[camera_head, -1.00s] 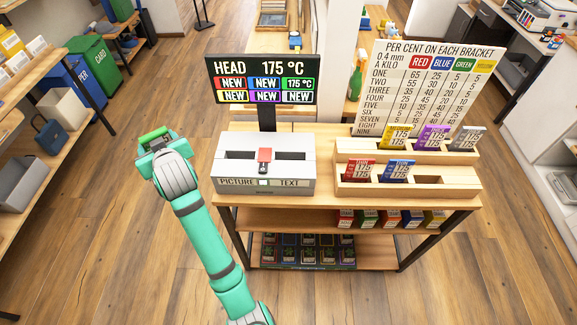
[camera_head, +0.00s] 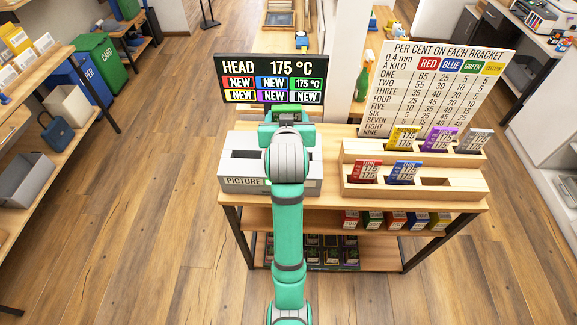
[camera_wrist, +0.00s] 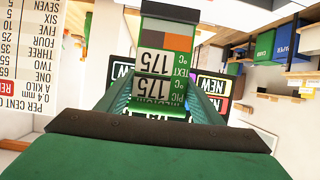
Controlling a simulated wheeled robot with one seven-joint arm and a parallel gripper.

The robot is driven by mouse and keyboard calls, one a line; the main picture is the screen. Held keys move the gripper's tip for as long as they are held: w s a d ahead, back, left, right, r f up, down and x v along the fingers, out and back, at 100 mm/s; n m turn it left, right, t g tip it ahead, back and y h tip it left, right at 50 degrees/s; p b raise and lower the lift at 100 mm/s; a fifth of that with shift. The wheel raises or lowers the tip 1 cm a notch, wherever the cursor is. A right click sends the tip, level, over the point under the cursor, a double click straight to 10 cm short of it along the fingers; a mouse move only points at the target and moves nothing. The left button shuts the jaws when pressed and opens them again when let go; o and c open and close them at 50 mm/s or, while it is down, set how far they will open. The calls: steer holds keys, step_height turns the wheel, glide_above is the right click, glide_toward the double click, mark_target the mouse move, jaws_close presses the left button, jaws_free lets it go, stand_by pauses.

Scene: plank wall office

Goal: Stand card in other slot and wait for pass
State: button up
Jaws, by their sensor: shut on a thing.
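My gripper (camera_head: 287,118) is over the grey two-slot box (camera_head: 240,170) and hides its middle and part of its right side. In the wrist view the gripper fingers (camera_wrist: 163,103) are shut on a green-edged card (camera_wrist: 170,62), which reads 175 °C, TEXT and PICTURE and bears orange and brown patches. The card's writing is upside down in that view. The box's left slot (camera_head: 247,154) shows dark and empty above the word PICTURE. The TEXT label is hidden behind my arm. Behind the box stands the display (camera_head: 272,80), reading HEAD 175 °C with several NEW tiles.
At right, a two-step wooden rack (camera_head: 415,189) holds a red card (camera_head: 365,172), blue card (camera_head: 404,172), yellow card (camera_head: 403,138), purple card (camera_head: 440,138) and grey card (camera_head: 474,140); a front slot is empty. A per cent board (camera_head: 430,95) stands behind.

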steer(key=shift+s+d+r+h, duration=0.1)
steer(key=shift+d+h, duration=0.3)
steer(key=shift+d, duration=0.7)
steer(key=shift+s+d+m, duration=0.1)
steer(key=shift+d+m, duration=0.2)
steer(key=shift+d, duration=0.05)
step_height(320, 180, down, 10)
steer(key=shift+d, duration=0.1)
steer(key=o, duration=1.6)
